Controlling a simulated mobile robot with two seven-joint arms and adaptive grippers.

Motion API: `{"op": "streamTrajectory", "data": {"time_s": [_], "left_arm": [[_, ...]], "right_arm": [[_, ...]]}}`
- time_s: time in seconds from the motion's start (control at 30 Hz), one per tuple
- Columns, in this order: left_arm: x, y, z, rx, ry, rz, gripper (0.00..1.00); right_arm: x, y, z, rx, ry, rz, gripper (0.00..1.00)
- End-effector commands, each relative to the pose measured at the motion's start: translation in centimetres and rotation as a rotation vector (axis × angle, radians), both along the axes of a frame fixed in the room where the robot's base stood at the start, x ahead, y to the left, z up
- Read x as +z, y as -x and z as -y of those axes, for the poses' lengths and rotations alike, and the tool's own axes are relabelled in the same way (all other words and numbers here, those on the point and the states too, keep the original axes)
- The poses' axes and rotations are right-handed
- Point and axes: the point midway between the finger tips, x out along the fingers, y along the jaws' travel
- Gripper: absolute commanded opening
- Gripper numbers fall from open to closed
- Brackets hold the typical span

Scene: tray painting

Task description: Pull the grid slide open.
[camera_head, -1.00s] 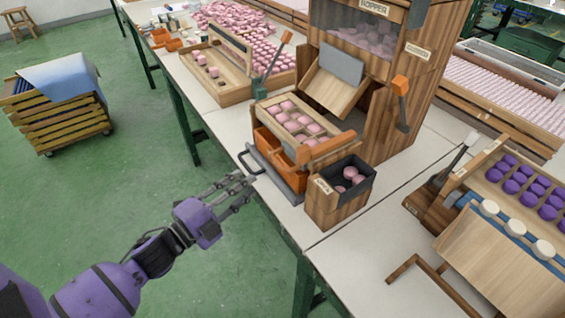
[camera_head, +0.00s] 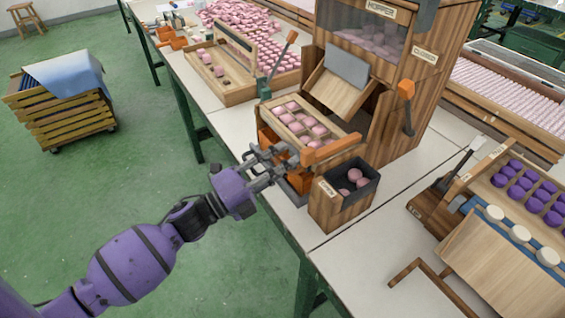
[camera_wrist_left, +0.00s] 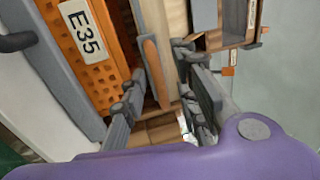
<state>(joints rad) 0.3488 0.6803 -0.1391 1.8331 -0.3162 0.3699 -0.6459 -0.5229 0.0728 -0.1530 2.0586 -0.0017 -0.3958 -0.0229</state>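The wooden grid slide (camera_head: 303,121), holding several pink pieces, sits above an orange crate on the machine under the hopper. An orange bar (camera_head: 330,149) lies along its front right side. My left gripper (camera_head: 272,160) is at the slide's front left corner, in front of the crate. In the left wrist view the crate (camera_wrist_left: 85,45) carries an E35 label. My left gripper (camera_wrist_left: 170,88) is open there, with a wooden edge and a rounded orange-brown strip (camera_wrist_left: 156,72) showing between its fingers. Contact cannot be told. My right gripper is not in view.
A wooden bin (camera_head: 342,195) with pink pieces stands just right of the gripper. The hopper (camera_head: 365,40) rises behind the slide. An orange-topped lever (camera_head: 406,98) stands to its right. The floor in front of the table is free.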

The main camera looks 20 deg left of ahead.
Motion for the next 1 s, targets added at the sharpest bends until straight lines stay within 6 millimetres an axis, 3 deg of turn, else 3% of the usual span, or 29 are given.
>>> {"op": "streamTrajectory", "data": {"time_s": [0.2,0.43,0.8,1.0], "left_arm": [[0.0,0.0,0.0,0.0,0.0,0.0,0.28],[0.0,0.0,0.0,0.0,0.0,0.0,0.0],[0.0,0.2,-0.2,0.001,0.0,-0.001,0.0],[-0.1,3.2,-2.6,0.003,-0.001,-0.004,0.0]], "right_arm": [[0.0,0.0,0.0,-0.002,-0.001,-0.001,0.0],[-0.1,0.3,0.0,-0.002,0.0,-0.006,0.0],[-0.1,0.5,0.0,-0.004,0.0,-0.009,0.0],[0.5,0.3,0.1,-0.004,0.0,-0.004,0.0]]}}
